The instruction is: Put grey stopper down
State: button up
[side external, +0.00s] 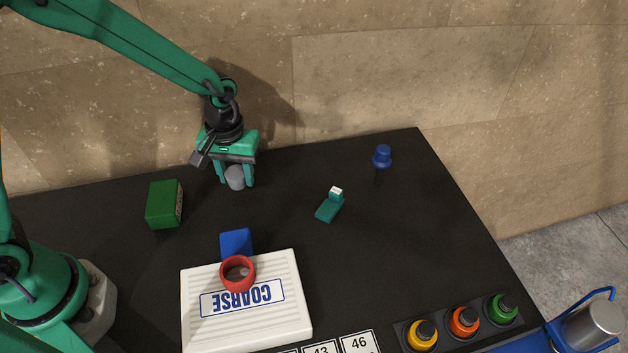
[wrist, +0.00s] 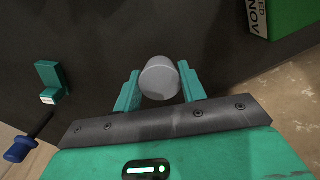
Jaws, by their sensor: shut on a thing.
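The grey stopper (side external: 235,178) is a short grey cylinder near the back of the black table in the side view. My gripper (side external: 236,181) is above that part of the table, pointing down, with its green fingers on either side of the stopper. In the wrist view the stopper (wrist: 160,78) sits between the two fingers of my gripper (wrist: 159,88), its round end facing the camera. The gripper is shut on it. I cannot tell whether the stopper touches the table.
A green box (side external: 164,205) stands left of my gripper. A teal piece with a white top (side external: 330,205) and a blue-handled tool (side external: 382,158) are to the right.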

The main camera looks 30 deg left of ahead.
aim_at(238, 186)
jog(key=shift+f, duration=0.1)
jog(key=shift+f, duration=1.75)
jog(key=shift+f, duration=0.2)
jog(key=o, duration=1.1)
jog(key=shift+c, duration=0.2)
jog(key=shift+r, duration=0.1)
jog(key=r, duration=0.6)
jog(key=shift+w+d+r, duration=0.2)
jog(key=shift+r, duration=0.65)
